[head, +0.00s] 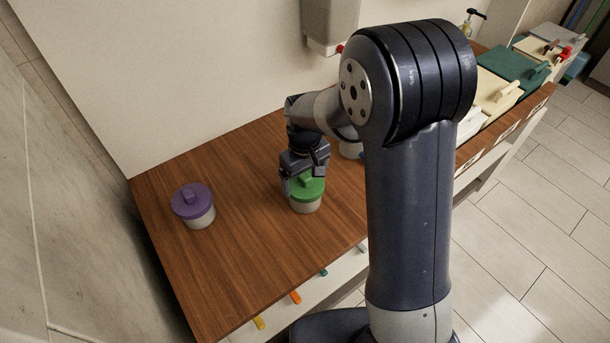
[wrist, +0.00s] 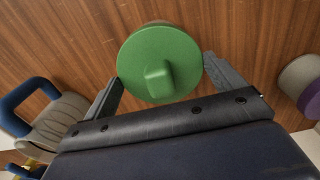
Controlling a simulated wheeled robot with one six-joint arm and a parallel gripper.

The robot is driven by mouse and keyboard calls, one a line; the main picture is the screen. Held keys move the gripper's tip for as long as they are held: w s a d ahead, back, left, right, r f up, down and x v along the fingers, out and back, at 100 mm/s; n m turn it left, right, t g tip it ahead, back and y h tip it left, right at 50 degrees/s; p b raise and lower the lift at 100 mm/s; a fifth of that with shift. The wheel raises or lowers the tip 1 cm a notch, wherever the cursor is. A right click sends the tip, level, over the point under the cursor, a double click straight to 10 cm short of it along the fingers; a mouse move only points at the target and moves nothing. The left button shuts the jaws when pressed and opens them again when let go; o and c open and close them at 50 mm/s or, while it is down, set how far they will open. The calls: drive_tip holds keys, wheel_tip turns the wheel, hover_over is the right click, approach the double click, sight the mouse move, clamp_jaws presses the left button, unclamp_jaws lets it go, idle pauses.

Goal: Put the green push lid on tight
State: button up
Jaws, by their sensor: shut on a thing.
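The green push lid (head: 309,187) is round with a raised block knob. It sits over the mouth of a pale grey pot (head: 305,206) on the wooden counter. I cannot tell whether it is fully seated. The lid (wrist: 158,62) fills the middle of the wrist view, hiding nearly all of the pot beneath. My gripper (head: 305,173) is above the pot with its fingers pointing down. In the wrist view my gripper (wrist: 162,85) has one finger on each side of the lid, shut on it at the rim.
A pot with a purple lid (head: 191,200) stands to the left on the counter (head: 245,255). A pale vessel (head: 350,150) stands behind my arm, partly hidden. A dispenser (head: 329,22) hangs on the back wall. Coloured handles (head: 295,297) stick out below the front edge. Counter between the pots is clear.

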drive_tip(key=o, duration=0.7)
drive_tip(key=shift+r, duration=0.1)
drive_tip(key=shift+r+p, duration=2.7)
drive_tip(key=shift+r, duration=0.8)
drive_tip(key=shift+f, duration=0.1)
